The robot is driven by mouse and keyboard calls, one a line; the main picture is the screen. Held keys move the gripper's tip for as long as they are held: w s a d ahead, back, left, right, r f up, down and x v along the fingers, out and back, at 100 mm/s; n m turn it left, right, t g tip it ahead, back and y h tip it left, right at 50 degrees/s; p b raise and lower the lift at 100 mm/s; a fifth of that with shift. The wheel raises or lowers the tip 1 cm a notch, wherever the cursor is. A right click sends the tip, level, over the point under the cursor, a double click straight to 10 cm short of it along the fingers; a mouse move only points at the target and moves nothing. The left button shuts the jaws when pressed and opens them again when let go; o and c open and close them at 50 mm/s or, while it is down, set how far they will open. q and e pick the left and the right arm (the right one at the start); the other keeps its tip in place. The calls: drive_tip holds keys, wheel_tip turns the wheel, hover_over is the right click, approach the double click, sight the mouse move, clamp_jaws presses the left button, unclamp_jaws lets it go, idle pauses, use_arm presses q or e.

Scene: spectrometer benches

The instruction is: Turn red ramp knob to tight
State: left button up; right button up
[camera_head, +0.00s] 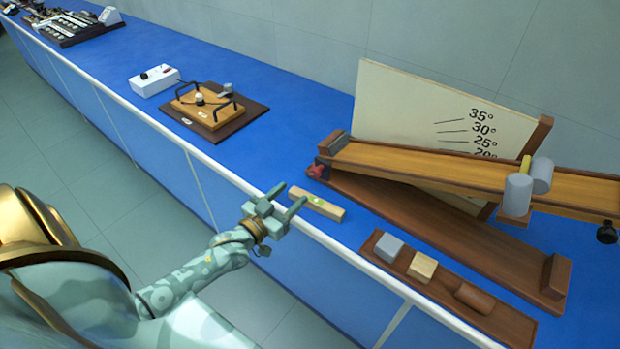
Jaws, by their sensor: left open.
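The red ramp knob (316,171) is at the left, hinge-side end of the wooden ramp (420,166), low by its dark end block. The ramp is tilted in front of an angle board (440,118) marked 35°, 30°, 25°. My left gripper (288,201) is open and empty at the bench's front edge, to the left of and nearer than the knob, apart from it. Its fingers point toward the ramp's end. Whether the knob is tight or loose cannot be told. My right gripper is out of view.
A small wooden level (326,207) lies just beyond my left fingers, close to them. A tray (508,324) holds a grey block (388,247), a wooden block (422,267) and a brown cylinder (474,297). A black knob (606,232) is at the ramp's right.

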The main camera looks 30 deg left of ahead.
sight(313, 175)
use_arm(q)
drive_tip(key=w, duration=0.2)
drive_tip(key=w+b, duration=0.1)
drive_tip(key=w, duration=0.4)
drive_tip(key=shift+w+d+f, duration=0.1)
drive_tip(key=shift+d, duration=0.2)
drive_tip(key=shift+w+d, duration=0.1)
drive_tip(key=shift+w, duration=0.55)
drive_tip(key=c, duration=1)
